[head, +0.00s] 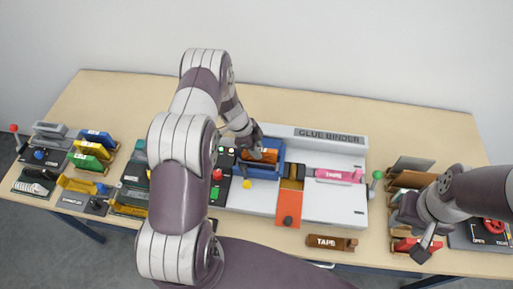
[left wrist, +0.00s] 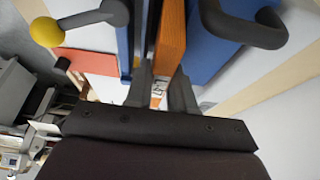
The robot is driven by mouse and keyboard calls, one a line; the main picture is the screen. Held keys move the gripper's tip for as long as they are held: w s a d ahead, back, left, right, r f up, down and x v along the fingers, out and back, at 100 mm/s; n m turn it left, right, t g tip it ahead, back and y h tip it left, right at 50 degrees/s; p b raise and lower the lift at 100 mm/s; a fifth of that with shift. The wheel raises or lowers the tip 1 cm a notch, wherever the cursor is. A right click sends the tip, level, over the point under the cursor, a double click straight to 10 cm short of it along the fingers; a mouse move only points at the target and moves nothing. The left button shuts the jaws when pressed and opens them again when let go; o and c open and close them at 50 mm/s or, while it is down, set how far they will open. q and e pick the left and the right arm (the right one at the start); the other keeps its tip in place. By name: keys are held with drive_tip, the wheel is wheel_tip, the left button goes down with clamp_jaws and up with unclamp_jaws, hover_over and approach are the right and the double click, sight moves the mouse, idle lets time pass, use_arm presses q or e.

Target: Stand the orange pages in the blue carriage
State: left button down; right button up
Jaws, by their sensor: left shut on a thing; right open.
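The blue carriage (head: 262,175) sits on the glue binder, left of its middle. The orange pages (head: 270,155) stand on edge inside it, partly hidden by my left gripper (head: 258,153). In the left wrist view, the orange pages (left wrist: 172,38) run up between the carriage's blue walls (left wrist: 212,50). My left gripper (left wrist: 160,90) is shut on their near end. I cannot tell whether the pages touch the carriage floor. My right gripper (head: 428,243) is open and empty at the right, over the front of a rack of boards.
A yellow-knobbed lever (head: 247,184) stands before the carriage. Coloured racks (head: 90,150) stand left. The back of the table is clear.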

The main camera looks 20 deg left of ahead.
use_arm(q)
drive_tip(key=shift+w+f, duration=0.15)
drive_tip(key=shift+f, duration=0.15)
drive_tip(key=shift+s+r, duration=0.35)
drive_tip(key=shift+s, duration=0.15)
drive_tip(key=shift+w+f, duration=0.1)
drive_tip(key=shift+w, duration=0.2)
drive_tip(key=shift+s+a+p, duration=0.1)
drive_tip(key=shift+a+p, duration=0.05)
drive_tip(key=shift+p, duration=0.15)
drive_tip(key=shift+s+a, duration=0.1)
drive_tip(key=shift+s, duration=0.05)
use_arm(e)
drive_tip(key=shift+s+r, duration=0.15)
drive_tip(key=shift+s, duration=0.2)
drive_tip(key=shift+w, duration=0.15)
drive_tip(key=shift+r, duration=0.1)
use_arm(q)
drive_tip(key=shift+p, duration=0.3)
use_arm(e)
drive_tip(key=shift+r, duration=0.15)
